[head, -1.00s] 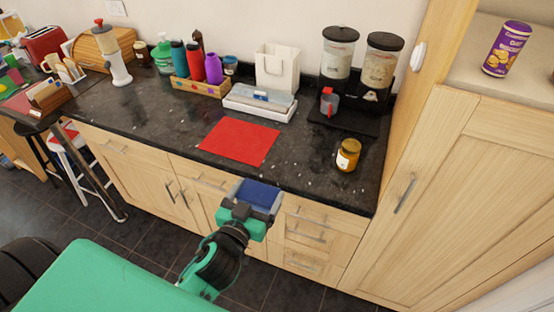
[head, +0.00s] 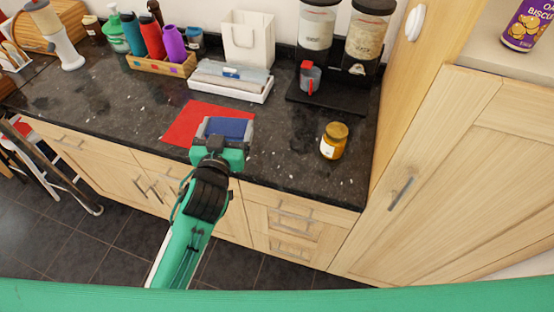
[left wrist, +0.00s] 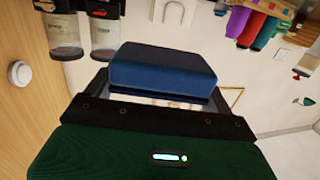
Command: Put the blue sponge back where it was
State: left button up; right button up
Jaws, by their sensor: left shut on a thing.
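The blue sponge (head: 228,128) is held between the fingers of my left gripper (head: 223,133). In the left wrist view the sponge (left wrist: 162,72) sits across the jaws as a dark blue block. In the head view the gripper and sponge are in front of a red mat (head: 190,124) on the dark counter and hide part of it. I cannot tell the exact height of the sponge above the counter. My right gripper is not in view.
The counter between mat and jar is clear.

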pick_arm(q)
jog(key=w+d+r+m+h+b, duration=0.1)
jog(key=w+d+r+h, duration=0.15)
jog(key=d, duration=0.25)
jog(key=r+m+h+b, duration=0.1)
jog(key=b, duration=0.1)
send_over(276, 159)
jog(key=shift+g, duration=0.4)
notch_tip(276, 159, down, 14)
jog(key=shift+w+d+f+p, duration=0.1)
jog(key=shift+p, duration=0.55)
jog(key=shift+f, duration=2.3)
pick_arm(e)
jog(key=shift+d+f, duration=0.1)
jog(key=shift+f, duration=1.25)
pick_arm(q)
jog(key=shift+f+b, duration=0.15)
jog(key=shift+b, duration=0.15)
jog(key=o, duration=0.9)
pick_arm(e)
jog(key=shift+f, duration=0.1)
pick_arm(q)
jog(key=shift+o, duration=0.2)
